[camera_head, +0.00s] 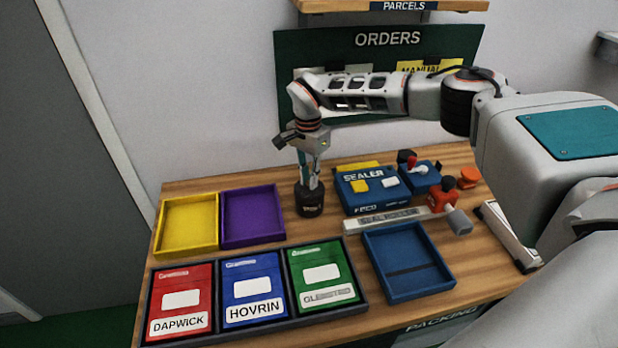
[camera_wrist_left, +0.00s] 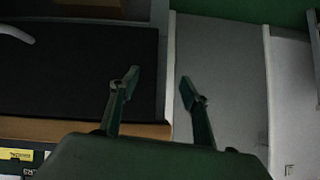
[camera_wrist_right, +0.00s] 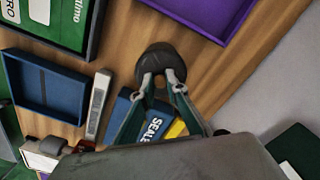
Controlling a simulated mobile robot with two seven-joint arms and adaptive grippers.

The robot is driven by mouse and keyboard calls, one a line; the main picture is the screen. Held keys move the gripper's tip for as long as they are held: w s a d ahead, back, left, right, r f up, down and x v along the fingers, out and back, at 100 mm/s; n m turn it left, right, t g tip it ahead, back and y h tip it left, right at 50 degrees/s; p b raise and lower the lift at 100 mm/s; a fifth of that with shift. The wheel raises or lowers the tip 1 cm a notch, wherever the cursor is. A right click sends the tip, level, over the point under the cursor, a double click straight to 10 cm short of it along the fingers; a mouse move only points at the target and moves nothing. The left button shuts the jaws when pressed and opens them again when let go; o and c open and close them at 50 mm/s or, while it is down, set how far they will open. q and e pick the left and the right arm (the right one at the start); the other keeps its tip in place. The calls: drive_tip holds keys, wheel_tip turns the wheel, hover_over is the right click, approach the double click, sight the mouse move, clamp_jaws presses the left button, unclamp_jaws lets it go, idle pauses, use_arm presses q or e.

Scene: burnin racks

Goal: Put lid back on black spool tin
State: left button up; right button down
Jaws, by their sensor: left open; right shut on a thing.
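The black spool tin (camera_head: 309,203) stands upright on the wooden table, right of the purple tray. My right gripper (camera_head: 311,184) points straight down at its top, shut on a dark round piece that looks like the lid. In the right wrist view the fingertips (camera_wrist_right: 162,77) meet the black round top (camera_wrist_right: 158,55). The lid and tin look alike in colour, so I cannot tell whether a gap lies between them. My left gripper (camera_wrist_left: 159,80) is open and empty, away from the table, and is outside the head view.
Yellow (camera_head: 188,225) and purple (camera_head: 252,216) trays lie left of the tin. The blue sealer (camera_head: 371,190) is close on its right. In front are a dark rack (camera_head: 254,328) of red, blue and green packets, a grey seal-roller bar (camera_head: 392,221) and an empty blue tray (camera_head: 408,262).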

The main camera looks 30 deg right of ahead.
drive_tip(key=c, duration=1.4)
unclamp_jaws()
drive_tip(key=shift+c, duration=0.2)
drive_tip(key=shift+r, duration=0.1)
drive_tip(key=shift+r, duration=3.4)
clamp_jaws()
